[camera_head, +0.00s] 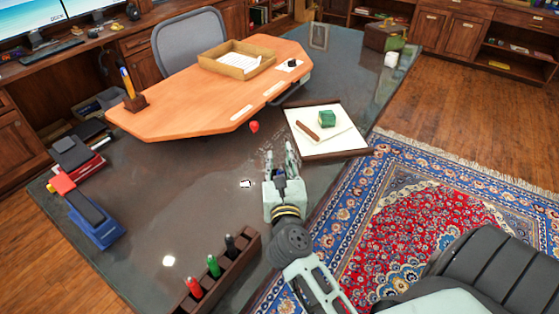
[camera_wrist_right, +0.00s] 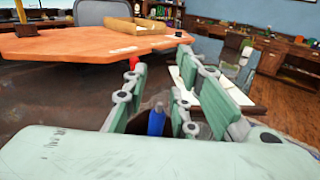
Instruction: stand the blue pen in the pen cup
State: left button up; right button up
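My right gripper (camera_head: 280,152) is over the dark glass tabletop with its fingers apart. In the wrist view the gripper (camera_wrist_right: 163,70) also has a clear gap between its fingertips. A narrow blue piece, likely the blue pen (camera_wrist_right: 156,122), shows between the finger bases, with something dark around it; I cannot tell whether it touches the gripper. A dark brown holder (camera_head: 238,279) at the front holds a red, a green and a black pen upright. A wooden holder (camera_head: 135,102) with a yellow and dark stick stands on the orange desktop. I cannot tell which is the pen cup. My left gripper is out of view.
The raised orange desktop (camera_head: 200,98) carries a paper tray (camera_head: 237,60). A white board (camera_head: 328,131) with a green block lies right of the gripper. A small red object (camera_head: 254,126) is ahead. A blue stapler-like item (camera_head: 95,222) is at left. The glass between is mostly clear.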

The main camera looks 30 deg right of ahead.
jog(key=shift+o, duration=0.7)
jog(key=shift+r, duration=0.2)
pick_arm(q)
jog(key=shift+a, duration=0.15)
pick_arm(e)
notch_tip(320, 180, up, 10)
jog(key=shift+f, duration=0.15)
